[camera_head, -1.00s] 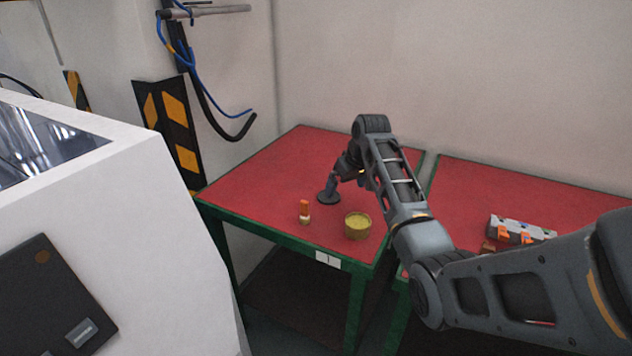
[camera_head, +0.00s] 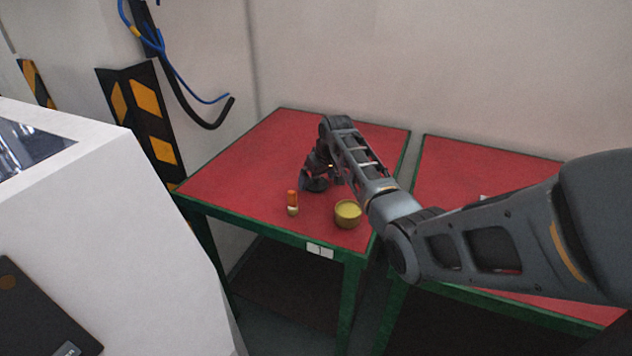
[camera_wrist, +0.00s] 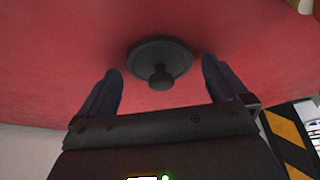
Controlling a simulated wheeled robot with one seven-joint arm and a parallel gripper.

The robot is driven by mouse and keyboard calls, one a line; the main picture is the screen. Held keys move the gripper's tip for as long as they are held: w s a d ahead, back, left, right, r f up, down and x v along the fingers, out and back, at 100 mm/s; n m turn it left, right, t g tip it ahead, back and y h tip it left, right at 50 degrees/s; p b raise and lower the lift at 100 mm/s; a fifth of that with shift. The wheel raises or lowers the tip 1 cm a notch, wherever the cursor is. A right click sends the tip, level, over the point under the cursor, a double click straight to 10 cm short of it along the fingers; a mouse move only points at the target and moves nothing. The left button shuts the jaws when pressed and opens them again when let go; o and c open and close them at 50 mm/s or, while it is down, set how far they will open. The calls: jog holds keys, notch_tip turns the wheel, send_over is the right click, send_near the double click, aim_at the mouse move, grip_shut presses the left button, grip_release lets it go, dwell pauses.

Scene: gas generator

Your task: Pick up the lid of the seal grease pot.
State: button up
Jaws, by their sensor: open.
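The dark round lid with a knob (camera_wrist: 178,58) lies on the red table top, knob towards my wrist camera. My gripper (camera_wrist: 160,68) is open, with one finger on each side of the lid's knob in the wrist view; neither finger appears to touch it. In the head view my gripper (camera_head: 318,176) is over the dark lid and partly hides it, so the two are hard to tell apart. The seal grease pot (camera_head: 347,215), with yellow contents showing, stands uncovered to the lid's right and nearer the table's front edge.
A small orange-topped object (camera_head: 292,202) stands left of the pot. The red table (camera_head: 240,165) is clear at its left and back. A second red table (camera_head: 455,165) stands to the right. A white machine (camera_head: 110,220) is at the left.

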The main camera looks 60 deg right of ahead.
jog(key=shift+f, duration=0.15)
jog(key=c, duration=0.9)
